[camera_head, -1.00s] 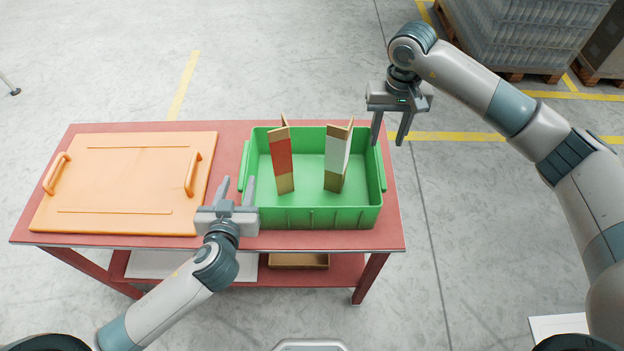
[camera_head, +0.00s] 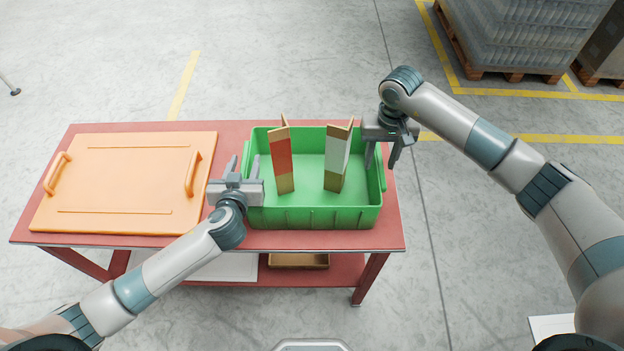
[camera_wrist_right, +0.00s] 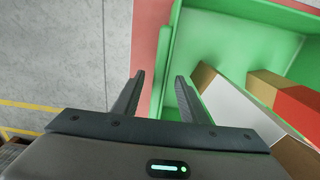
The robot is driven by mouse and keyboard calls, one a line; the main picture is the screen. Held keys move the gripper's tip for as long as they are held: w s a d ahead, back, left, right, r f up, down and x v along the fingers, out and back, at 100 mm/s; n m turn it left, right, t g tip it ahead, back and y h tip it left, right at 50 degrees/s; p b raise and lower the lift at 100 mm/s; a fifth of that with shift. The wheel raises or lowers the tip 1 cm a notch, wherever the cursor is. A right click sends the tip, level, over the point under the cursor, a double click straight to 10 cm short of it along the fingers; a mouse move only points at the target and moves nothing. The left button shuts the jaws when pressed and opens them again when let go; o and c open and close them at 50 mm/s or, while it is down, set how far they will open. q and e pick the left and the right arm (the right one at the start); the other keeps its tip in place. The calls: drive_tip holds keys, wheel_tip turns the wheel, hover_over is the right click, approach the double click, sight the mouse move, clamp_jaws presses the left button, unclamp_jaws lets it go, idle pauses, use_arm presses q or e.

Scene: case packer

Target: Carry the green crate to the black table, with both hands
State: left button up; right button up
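The green crate (camera_head: 315,217) stands on the right part of a red table (camera_head: 225,240). It holds a red and tan piece (camera_head: 282,158) and a white and tan piece (camera_head: 336,160). My left gripper (camera_head: 244,160) is open at the crate's left end, its fingers apart around the left rim or handle; contact cannot be told. My right gripper (camera_head: 382,158) is open above the crate's right end. In the right wrist view its fingers (camera_wrist_right: 158,88) are apart, with the crate's edge (camera_wrist_right: 165,65) showing between and beyond them. No black table is in view.
An orange lid (camera_head: 125,185) with two handles lies on the red table, left of the crate. A tan box (camera_head: 298,261) sits on the lower shelf. Wrapped pallets (camera_head: 515,35) stand at the back right. The floor behind the table is clear.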

use_arm(q)
drive_tip(key=shift+c, duration=0.6)
use_arm(e)
drive_tip(key=shift+c, duration=0.6)
use_arm(q)
clamp_jaws()
use_arm(e)
clamp_jaws()
use_arm(q)
drive_tip(key=shift+r, duration=0.2)
use_arm(e)
drive_tip(key=shift+w+r, duration=0.1)
drive_tip(key=shift+r, duration=0.15)
